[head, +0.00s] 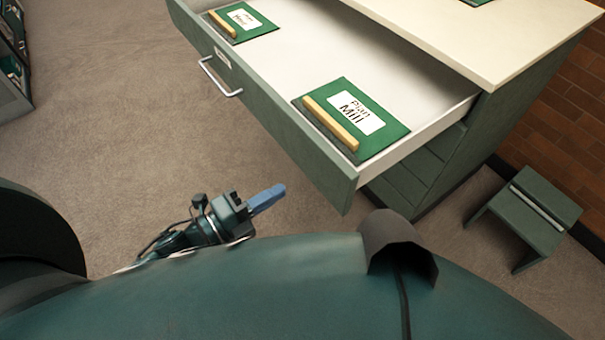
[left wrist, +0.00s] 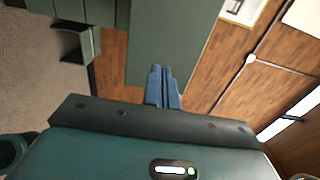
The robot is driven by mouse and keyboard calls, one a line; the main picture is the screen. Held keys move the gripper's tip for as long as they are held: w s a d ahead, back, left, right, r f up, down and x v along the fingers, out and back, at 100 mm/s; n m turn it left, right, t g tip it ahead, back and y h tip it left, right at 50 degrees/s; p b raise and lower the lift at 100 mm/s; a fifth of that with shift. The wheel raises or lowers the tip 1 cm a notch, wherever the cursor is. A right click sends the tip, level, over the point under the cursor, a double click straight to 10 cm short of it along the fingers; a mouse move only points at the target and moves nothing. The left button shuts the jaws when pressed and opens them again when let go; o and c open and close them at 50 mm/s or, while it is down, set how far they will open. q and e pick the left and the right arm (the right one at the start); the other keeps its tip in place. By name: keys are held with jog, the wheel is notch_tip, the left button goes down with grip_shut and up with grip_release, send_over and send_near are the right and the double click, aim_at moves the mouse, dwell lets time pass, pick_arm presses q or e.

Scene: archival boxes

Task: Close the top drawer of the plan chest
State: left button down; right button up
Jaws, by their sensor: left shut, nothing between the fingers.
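The plan chest (head: 490,40) has a cream top and green sides, at the upper right of the head view. Its top drawer (head: 285,130) is pulled far out, with a green front, a pale inside and a silver bar handle (head: 219,78). The lower drawers (head: 400,182) look shut. My left gripper (head: 268,199) has blue fingers, is shut and empty, and appears below and left of the drawer's near front corner, apart from it in the picture. Its fingers (left wrist: 162,86) point at a green panel in the left wrist view. My right gripper is not in view.
Two green folders with wooden bars lie in the drawer, one labelled "Plan Mill" (head: 397,128), another farther back (head: 262,30). A green step stool (head: 535,215) stands right of the chest, near a brick wall (head: 570,110). Carpet (head: 120,110) left of the drawer is clear.

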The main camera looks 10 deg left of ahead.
aim_at(315, 170)
pick_arm(q)
jog(key=x, duration=0.7)
jog(key=shift+w, duration=0.1)
